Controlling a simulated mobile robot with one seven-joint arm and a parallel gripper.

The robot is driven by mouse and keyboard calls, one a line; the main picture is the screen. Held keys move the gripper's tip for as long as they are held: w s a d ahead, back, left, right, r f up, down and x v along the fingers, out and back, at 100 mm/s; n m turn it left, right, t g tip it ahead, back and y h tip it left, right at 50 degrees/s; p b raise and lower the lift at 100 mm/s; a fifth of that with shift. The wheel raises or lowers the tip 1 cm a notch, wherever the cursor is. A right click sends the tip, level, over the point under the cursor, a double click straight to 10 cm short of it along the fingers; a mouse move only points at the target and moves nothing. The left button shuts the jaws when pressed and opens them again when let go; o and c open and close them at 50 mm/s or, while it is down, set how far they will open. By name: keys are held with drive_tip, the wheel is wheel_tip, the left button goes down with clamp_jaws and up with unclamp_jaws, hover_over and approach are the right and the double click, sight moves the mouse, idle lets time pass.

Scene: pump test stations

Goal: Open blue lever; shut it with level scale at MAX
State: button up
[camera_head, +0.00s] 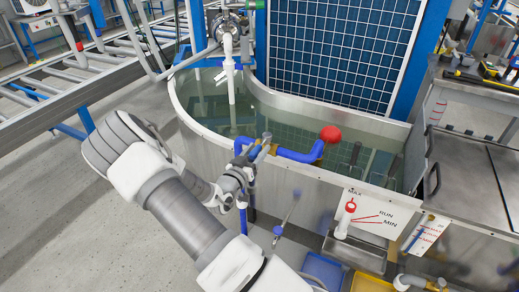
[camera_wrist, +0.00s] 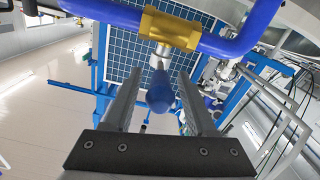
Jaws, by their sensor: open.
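In the wrist view a blue ball knob (camera_wrist: 160,92) on a short silver stem hangs from a brass valve body (camera_wrist: 172,30) on a blue pipe (camera_wrist: 245,32). My open gripper (camera_wrist: 158,76) has one finger on each side of the knob, with a visible gap on both sides. In the head view my gripper (camera_head: 262,143) is at the tank's front rim by the blue pipe (camera_head: 297,154); it largely hides the blue lever there. The level scale (camera_head: 372,212), marked MAX, RUN and MIN, is on the tank's front, with a red-topped white tube (camera_head: 346,218) beside it.
The steel tank (camera_head: 290,170) holds greenish water. A red ball (camera_head: 330,133) tops the blue pipe's right end. A white spout (camera_head: 229,70) stands over the tank. Blue (camera_head: 322,268) and yellow (camera_head: 368,282) bins sit below. A roller conveyor (camera_head: 60,85) runs at left.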

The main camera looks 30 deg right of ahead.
drive_tip(key=shift+x, duration=1.05)
clamp_jaws()
idle(0.7)
